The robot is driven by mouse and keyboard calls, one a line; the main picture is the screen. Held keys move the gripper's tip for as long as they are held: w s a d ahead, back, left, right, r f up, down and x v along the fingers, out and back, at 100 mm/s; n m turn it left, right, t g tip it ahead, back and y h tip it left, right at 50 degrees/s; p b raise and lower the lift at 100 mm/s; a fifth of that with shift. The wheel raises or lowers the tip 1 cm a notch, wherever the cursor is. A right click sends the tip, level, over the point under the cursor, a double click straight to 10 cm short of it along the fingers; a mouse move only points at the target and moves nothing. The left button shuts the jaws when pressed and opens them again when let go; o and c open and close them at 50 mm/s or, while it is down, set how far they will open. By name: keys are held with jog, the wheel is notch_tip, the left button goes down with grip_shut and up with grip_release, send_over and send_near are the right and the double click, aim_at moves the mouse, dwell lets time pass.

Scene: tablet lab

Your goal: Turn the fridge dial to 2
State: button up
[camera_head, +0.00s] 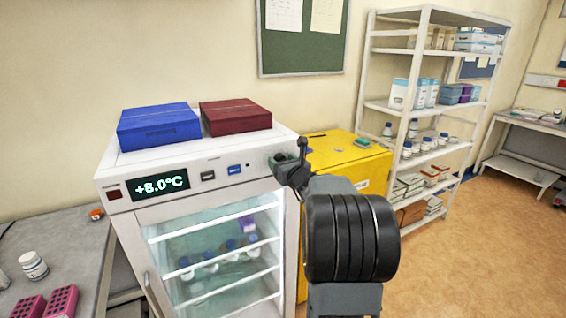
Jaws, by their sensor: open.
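The white fridge (118,174) stands at centre left, with a glass door and a lit display (160,187) reading +8.0°C. My gripper (291,158) is at the right end of the fridge's top front panel, with its jaws open. One finger points up and the other lies toward the panel. The dial is not clearly visible; the gripper covers that part of the panel. I cannot tell the dial's setting or whether the fingers touch it.
A blue box (158,127) and a dark red box (236,117) lie on the fridge. A yellow cabinet (345,165) stands close on its right. A bench (75,240) with pink racks (62,301) is at left. White shelves (420,108) stand at the back right; the floor at right is clear.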

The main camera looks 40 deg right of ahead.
jog(key=shift+c, duration=0.4)
jog(key=c, duration=0.8)
jog(key=shift+f+b, duration=0.1)
jog(key=shift+b, duration=0.2)
